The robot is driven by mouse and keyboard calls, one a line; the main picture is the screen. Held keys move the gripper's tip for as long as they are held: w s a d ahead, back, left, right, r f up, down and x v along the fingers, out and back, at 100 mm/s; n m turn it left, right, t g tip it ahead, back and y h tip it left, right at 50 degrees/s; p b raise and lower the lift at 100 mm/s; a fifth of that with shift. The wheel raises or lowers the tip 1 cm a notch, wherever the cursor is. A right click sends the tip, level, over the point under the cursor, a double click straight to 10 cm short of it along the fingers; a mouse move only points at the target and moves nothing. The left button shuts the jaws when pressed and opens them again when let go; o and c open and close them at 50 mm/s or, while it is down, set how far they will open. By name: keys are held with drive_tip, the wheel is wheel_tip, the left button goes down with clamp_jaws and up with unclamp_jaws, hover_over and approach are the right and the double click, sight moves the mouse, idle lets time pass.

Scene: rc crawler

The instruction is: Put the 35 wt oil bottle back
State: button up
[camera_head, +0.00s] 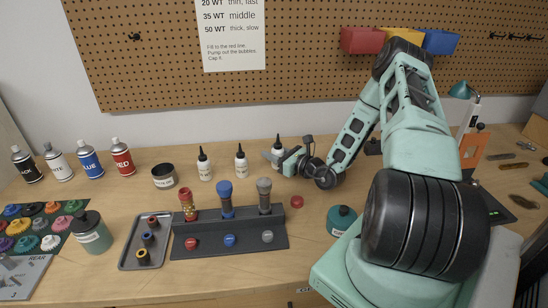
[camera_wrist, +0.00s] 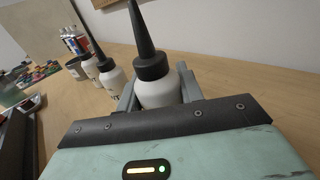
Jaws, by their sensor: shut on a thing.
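Three white oil bottles with pointed black caps stand in a row at the back of the bench. The left oil bottle (camera_head: 205,169) and the middle oil bottle (camera_head: 241,166) are free. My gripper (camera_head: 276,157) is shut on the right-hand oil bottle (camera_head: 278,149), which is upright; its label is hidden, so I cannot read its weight. In the wrist view the held bottle (camera_wrist: 157,92) sits between the fingers, with the other two bottles to its left. I cannot tell whether its base touches the bench.
A rack (camera_head: 228,240) holding three upright shock bodies stands in front of the bottles. A dark jar (camera_head: 164,176) and several spray cans (camera_head: 88,160) stand to the left. A small red cap (camera_head: 297,201) and a teal round container (camera_head: 342,219) lie nearer. A printed weight chart (camera_head: 232,35) hangs on the pegboard.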

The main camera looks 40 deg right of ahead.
drive_tip(key=shift+f, duration=1.05)
drive_tip(key=shift+f, duration=0.1)
drive_tip(key=shift+f, duration=0.1)
drive_tip(key=o, duration=1)
drive_tip(key=shift+o, duration=0.2)
drive_tip(key=shift+r, duration=0.3)
drive_tip(key=s, duration=0.2)
drive_tip(key=s+b, duration=0.1)
drive_tip(key=s, duration=0.2)
drive_tip(key=s+d+b, duration=0.1)
drive_tip(key=s, duration=0.1)
drive_tip(key=shift+s, duration=0.25)
